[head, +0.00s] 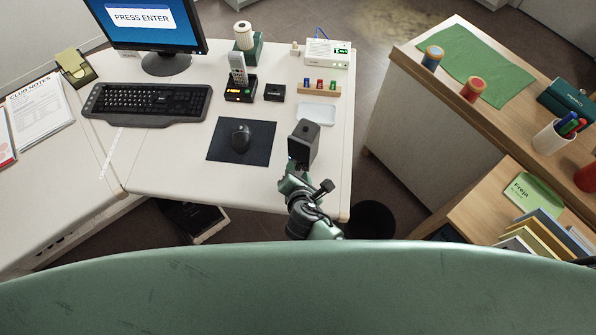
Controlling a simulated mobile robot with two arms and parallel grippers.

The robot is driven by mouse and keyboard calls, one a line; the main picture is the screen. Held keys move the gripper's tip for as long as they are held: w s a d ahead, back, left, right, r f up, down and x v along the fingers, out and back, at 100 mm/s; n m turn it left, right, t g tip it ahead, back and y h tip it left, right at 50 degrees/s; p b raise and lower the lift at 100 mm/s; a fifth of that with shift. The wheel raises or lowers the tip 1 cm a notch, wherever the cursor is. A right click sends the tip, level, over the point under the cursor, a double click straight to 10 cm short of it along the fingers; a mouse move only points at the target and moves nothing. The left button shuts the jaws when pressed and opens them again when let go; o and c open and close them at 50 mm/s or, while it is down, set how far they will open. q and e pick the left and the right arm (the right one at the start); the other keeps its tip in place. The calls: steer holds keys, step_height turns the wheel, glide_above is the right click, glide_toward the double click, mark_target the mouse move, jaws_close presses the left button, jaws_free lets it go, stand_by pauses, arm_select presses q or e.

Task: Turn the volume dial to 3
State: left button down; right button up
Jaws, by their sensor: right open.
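A dark grey upright box (307,136), which looks like a small speaker, stands near the right front part of the white desk. I cannot make out a volume dial or its numbers; any dial on the box's near side is too small or hidden. My right gripper (293,170) is open, right at the near lower side of the box. Whether it touches the box I cannot tell. My left gripper is not in view.
A mouse (240,138) on a dark pad (226,152) lies left of the box. A white tray (316,114), a peg rack (320,88) and a phone in its dock (240,91) stand behind. A keyboard (147,102) and monitor (150,22) are left. A wooden cabinet (410,60) stands right.

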jaws_close()
steer(key=m+t+y+b, duration=0.1)
steer(key=b, duration=0.2)
steer(key=f+m+t+y+b, duration=0.1)
steer(key=b, duration=0.3)
steer(key=shift+s+d+f, duration=0.15)
steer(key=shift+d, duration=0.1)
steer(key=shift+y+b, duration=0.3)
steer(key=shift+b, duration=0.3)
steer(key=shift+r+t, duration=0.3)
jaws_free()
